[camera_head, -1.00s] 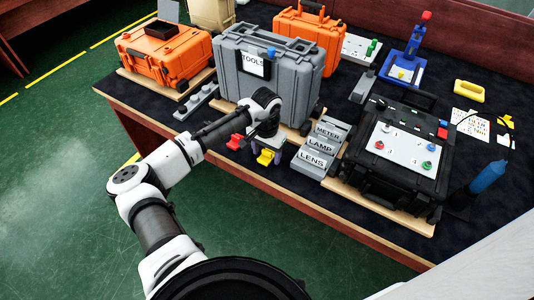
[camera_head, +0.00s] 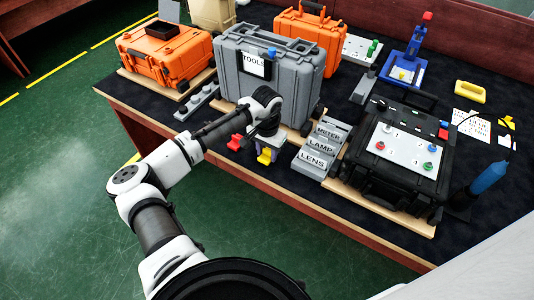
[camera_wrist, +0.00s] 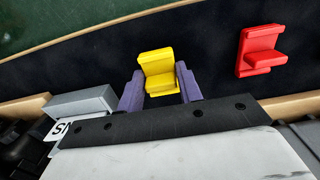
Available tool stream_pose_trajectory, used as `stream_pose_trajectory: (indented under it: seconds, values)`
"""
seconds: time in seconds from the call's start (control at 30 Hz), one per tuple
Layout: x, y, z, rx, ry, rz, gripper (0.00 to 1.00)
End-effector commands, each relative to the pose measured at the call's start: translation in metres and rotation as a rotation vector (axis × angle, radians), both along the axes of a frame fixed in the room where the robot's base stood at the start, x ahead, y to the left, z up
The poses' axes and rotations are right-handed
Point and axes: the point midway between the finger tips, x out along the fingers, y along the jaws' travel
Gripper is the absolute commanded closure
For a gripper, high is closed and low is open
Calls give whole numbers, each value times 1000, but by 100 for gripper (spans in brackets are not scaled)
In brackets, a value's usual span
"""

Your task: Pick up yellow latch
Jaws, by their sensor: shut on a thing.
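The yellow latch (camera_wrist: 157,70) sits between the two purple fingers of my gripper (camera_wrist: 160,76) in the wrist view. The gripper is shut on it, with one finger on each side. In the head view the yellow latch (camera_head: 264,156) shows below my wrist, near the front edge of the table and partly hidden by the gripper (camera_head: 265,149). I cannot tell whether it touches the table.
A red latch (camera_wrist: 260,50) stands right of the yellow one in the wrist view. Grey labelled blocks (camera_head: 318,147) lie right of my gripper in the head view. A grey tool case (camera_head: 290,85) stands behind it. Green floor is open in front.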

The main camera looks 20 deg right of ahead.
Motion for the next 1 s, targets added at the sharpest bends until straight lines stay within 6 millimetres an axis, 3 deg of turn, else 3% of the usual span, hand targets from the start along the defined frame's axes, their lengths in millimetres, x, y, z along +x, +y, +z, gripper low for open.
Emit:
stream_pose_trajectory:
  seconds: [0.17, 0.5, 0.7, 1.0]
  values:
    - [1, 0, 24, -3, -3, -1, 87]
    - [0, -1, 119, -2, -4, -2, 87]
    - [0, 0, 165, -1, -3, -1, 87]
    - [0, 0, 196, 1, -1, 0, 87]
